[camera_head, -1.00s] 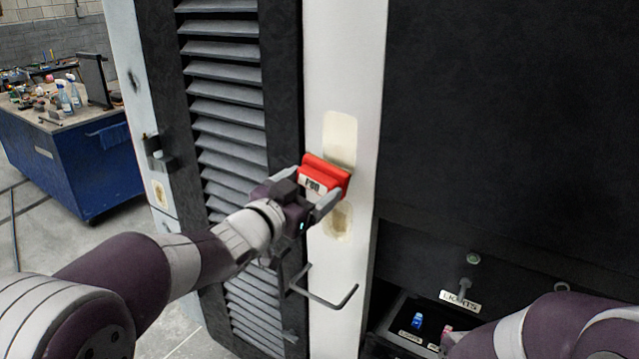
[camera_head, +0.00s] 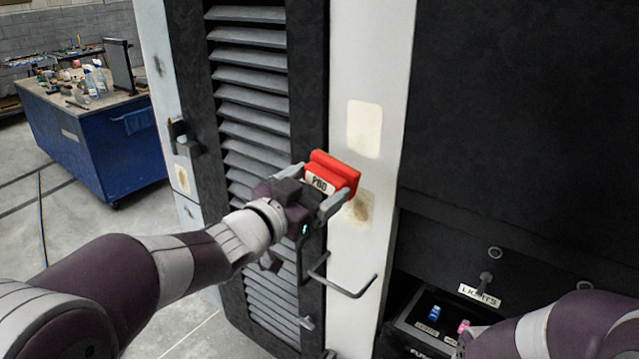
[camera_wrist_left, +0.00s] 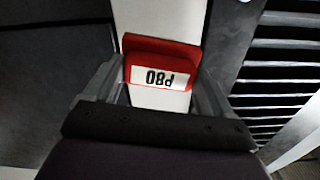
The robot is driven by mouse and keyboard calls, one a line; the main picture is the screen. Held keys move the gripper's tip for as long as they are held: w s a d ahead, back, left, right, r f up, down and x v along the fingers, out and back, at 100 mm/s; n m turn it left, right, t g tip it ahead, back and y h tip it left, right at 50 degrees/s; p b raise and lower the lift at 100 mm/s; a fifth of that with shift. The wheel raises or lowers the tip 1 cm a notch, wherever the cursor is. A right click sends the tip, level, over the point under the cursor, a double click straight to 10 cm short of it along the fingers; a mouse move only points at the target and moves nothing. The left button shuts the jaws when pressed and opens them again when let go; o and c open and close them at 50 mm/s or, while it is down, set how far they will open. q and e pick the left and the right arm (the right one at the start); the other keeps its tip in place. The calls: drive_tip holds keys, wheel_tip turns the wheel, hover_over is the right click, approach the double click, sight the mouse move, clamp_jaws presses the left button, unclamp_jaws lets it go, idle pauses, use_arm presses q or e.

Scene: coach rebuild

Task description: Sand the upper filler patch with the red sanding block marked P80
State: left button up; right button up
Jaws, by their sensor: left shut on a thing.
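The red sanding block marked P80 (camera_head: 335,170) is held in my left gripper (camera_head: 318,190), which is shut on its sides. In the left wrist view the block (camera_wrist_left: 162,57) sits between the fingers with its label showing. The upper filler patch (camera_head: 365,128) is a pale, even cream rectangle on the white post. The block is below and left of it, clear of it in the picture. The lower filler patch (camera_head: 358,210) has a brownish middle and is partly hidden by the block and gripper. Whether the block touches the post is unclear. My right gripper is out of view.
A bent metal handle (camera_head: 345,290) sticks out below the lower patch. A louvred panel (camera_head: 250,110) is left of the post. A recess with a LIGHTS label (camera_head: 479,295) is at lower right. A blue workbench (camera_head: 90,145) stands far left.

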sight(339, 172)
use_arm(q)
drive_tip(key=shift+w+d, duration=0.1)
drive_tip(key=shift+w, duration=0.05)
drive_tip(key=x, duration=0.5)
drive_tip(key=shift+w+d, duration=0.4)
drive_tip(key=shift+w, duration=0.05)
drive_tip(key=shift+x, duration=1.05)
idle(0.3)
